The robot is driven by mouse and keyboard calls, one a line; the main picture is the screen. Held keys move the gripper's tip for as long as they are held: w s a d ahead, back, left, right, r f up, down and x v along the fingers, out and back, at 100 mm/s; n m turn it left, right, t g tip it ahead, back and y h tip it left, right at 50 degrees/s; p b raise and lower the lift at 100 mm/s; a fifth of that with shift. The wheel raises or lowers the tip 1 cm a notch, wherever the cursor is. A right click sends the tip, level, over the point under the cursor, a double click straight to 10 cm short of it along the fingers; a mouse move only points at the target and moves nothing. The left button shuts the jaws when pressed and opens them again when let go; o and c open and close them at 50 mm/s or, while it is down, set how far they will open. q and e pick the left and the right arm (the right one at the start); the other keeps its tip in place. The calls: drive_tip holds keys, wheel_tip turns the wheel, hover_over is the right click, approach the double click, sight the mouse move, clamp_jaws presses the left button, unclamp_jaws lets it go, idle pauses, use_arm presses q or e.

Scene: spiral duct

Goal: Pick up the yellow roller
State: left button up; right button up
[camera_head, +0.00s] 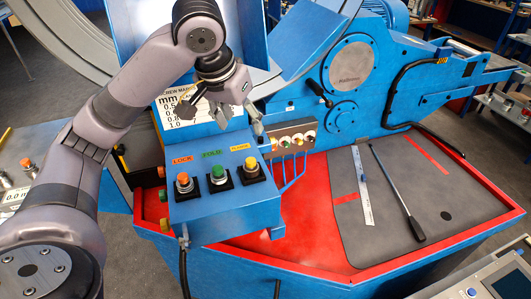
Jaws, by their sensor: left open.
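My left gripper (222,116) hangs above the back of the blue control box, in front of the white printed plate. Its dark fingers are spread and nothing shows between them. A small rack (290,133) sits just right of the gripper, with several small pale and coloured round parts along it. A small yellow part (286,144) shows on this rack; it may be the yellow roller, but it is too small to be sure. The gripper is apart from it, to its left. My right gripper is not in view.
The blue control box (225,212) has orange, green and yellow buttons. The red-edged bench (300,215) carries a grey mat (440,250) with a steel ruler (362,185) and a dark rod (397,195). A large blue machine (350,75) stands behind.

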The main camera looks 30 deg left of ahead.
use_arm(q)
drive_tip(key=f, duration=0.2)
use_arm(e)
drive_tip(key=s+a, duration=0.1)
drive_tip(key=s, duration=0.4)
use_arm(q)
drive_tip(key=p, duration=0.1)
hover_over(250, 160)
drive_tip(key=s, duration=0.1)
drive_tip(key=f, duration=0.8)
drive_tip(key=shift+d, duration=0.2)
drive_tip(key=shift+f+p, duration=0.3)
drive_tip(key=shift+f, duration=0.05)
wheel_tip(250, 160, down, 2)
drive_tip(key=shift+a+f+p, duration=0.1)
drive_tip(key=shift+a+p, duration=0.05)
drive_tip(key=shift+p, duration=0.65)
drive_tip(key=shift+x, duration=1.5)
drive_tip(key=c, duration=0.5)
clamp_jaws()
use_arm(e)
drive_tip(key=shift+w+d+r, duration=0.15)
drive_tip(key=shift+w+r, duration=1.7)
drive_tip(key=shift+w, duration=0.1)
